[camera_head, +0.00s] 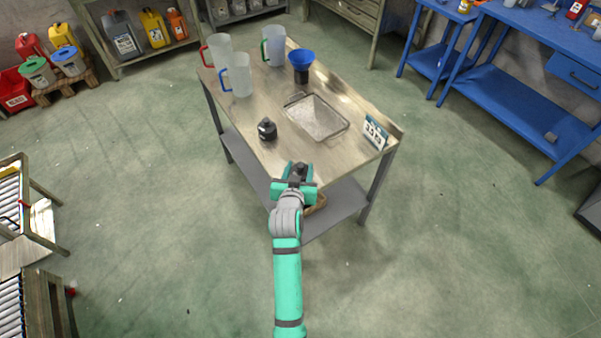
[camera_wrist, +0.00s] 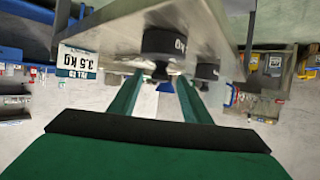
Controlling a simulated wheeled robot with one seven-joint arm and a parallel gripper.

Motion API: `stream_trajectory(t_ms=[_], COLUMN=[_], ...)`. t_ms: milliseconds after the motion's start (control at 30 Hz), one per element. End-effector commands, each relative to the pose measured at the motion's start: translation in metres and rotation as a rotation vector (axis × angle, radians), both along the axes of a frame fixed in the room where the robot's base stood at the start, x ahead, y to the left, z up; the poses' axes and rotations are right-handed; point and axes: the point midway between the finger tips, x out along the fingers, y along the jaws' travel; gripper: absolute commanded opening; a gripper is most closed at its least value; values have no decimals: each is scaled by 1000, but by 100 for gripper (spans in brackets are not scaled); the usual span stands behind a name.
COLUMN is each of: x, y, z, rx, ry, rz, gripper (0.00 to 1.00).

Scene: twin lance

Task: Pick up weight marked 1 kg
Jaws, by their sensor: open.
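Two black weights with knobs stand on the metal-topped table. The nearer weight (camera_head: 300,168) is at the table's front edge, by my gripper (camera_head: 298,174). The farther weight (camera_head: 267,130) stands behind and to the left. In the wrist view, which is upside down, the near weight (camera_wrist: 163,42) shows "KG", but its number is not readable. Its knob lies between or just beyond the tips of my open gripper (camera_wrist: 159,84); I cannot tell which. The other weight (camera_wrist: 207,72) is farther off, its marking unclear.
Jugs (camera_head: 238,80) and a blue funnel (camera_head: 301,58) stand at the back. A blue bench (camera_head: 515,75) is at right.

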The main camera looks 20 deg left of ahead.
Motion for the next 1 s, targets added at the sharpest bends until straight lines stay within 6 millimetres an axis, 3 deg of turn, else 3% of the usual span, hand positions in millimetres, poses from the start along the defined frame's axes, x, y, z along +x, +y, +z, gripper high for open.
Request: stream_trajectory(t_ms=[200, 467, 667, 1000], x=[22, 25, 24, 24], y=[3, 4, 4, 4], z=[-10, -11, -11, -11], rx=[0, 0, 0, 0], ry=[0, -1, -1, -1], rz=[-1, 0, 0, 0], gripper=[44, 44, 1, 0])
